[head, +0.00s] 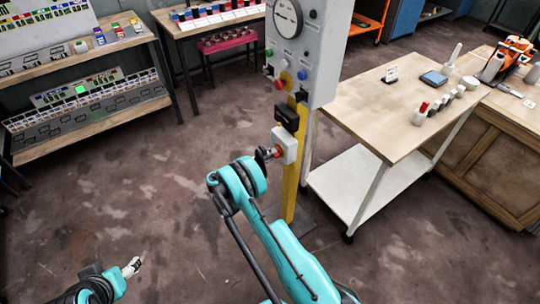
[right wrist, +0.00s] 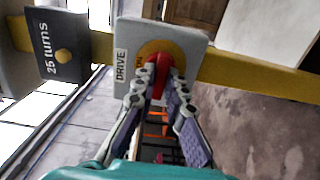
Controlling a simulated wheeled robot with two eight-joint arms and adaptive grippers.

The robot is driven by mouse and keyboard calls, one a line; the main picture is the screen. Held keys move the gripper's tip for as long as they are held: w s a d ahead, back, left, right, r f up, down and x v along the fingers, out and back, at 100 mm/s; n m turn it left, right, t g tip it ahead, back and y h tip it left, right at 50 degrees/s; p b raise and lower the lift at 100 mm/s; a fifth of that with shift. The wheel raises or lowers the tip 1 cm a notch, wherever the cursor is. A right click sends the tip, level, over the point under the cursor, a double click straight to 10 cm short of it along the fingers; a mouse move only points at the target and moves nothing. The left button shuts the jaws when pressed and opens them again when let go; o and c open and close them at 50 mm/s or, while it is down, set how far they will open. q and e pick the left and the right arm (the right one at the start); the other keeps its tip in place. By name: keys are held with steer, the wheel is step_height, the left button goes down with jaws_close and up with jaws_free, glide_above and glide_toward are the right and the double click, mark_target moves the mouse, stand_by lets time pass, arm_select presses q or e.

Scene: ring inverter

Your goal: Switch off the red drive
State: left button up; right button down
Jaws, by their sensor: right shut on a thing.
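The red drive knob (right wrist: 159,72) sits on a yellow disc on a light grey box marked DRIVE (right wrist: 122,88). The box (head: 288,144) is mounted on a yellow post (head: 293,190). My right gripper (right wrist: 160,80) is shut on the red knob, with one finger on each side of it. In the head view my right gripper (head: 271,153) is at the box's left face, and only a little red shows there. The lettering beside the knob is partly hidden by it. My left gripper (head: 132,267) is at the lower left, away from the post; its fingers are too small to judge.
A dark box (head: 287,117) sits above the drive box; its "25 turns" label shows in the wrist view (right wrist: 58,55). A grey control panel (head: 300,60) with a gauge and buttons tops the post. A wooden-topped table (head: 370,110) stands close right. Floor at left is clear.

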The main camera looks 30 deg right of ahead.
steer(key=shift+n, duration=0.3)
steer(key=c, duration=1.6)
jaws_free()
steer(key=shift+o, duration=0.2)
steer(key=shift+a, duration=0.1)
steer(key=a, duration=1.2)
steer(key=shift+s, duration=0.45)
steer(key=shift+d, duration=0.1)
